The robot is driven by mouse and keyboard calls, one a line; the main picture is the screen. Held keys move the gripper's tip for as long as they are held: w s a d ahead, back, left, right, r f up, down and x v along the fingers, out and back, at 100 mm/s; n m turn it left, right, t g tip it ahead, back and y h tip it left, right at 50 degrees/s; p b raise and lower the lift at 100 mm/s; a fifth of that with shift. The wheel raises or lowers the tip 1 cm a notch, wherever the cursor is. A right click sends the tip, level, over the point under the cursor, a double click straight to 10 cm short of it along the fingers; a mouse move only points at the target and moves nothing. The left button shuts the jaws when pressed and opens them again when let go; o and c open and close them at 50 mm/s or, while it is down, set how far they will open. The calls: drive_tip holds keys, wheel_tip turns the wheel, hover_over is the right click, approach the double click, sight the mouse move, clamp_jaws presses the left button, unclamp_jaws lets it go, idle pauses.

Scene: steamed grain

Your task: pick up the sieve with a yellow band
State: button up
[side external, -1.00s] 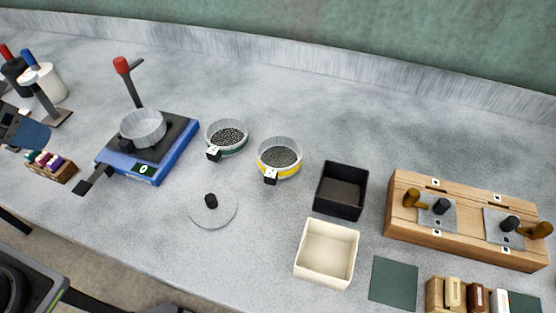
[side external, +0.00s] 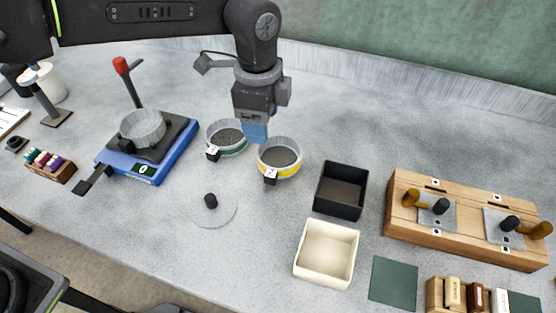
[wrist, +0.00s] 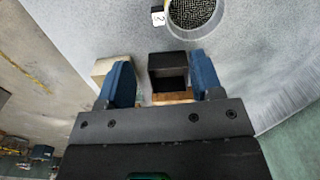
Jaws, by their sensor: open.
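The sieve with a yellow band (side external: 287,173) stands upright on the grey counter, with a dark mesh floor and a small white tag at its front. My gripper (side external: 256,132) is above the counter, just up and left of this sieve in the side view, and apart from it. Its blue fingers partly cover the sieve with a teal band (side external: 236,150) behind. In the wrist view my gripper (wrist: 163,78) is open with nothing between its fingers. A round tagged sieve (wrist: 196,14), seemingly the yellow-banded one, is cut off at the top edge there.
A black box (side external: 341,190) stands right of the yellow-banded sieve, with a cream box (side external: 327,253) in front. A round lid with a black knob (side external: 210,201) lies front left. A blue scale (side external: 180,155) bearing a pan stands left. A wooden rack (side external: 465,240) is at right.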

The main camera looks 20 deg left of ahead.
sight(271, 172)
drive_tip(key=shift+m, duration=0.3)
drive_tip(key=f, duration=0.5)
drive_tip(key=d+f, duration=0.1)
drive_tip(key=f, duration=0.9)
drive_tip(key=shift+d, duration=0.2)
drive_tip(key=c, duration=1)
drive_tip(key=shift+o, duration=0.2)
drive_tip(key=shift+r, duration=0.1)
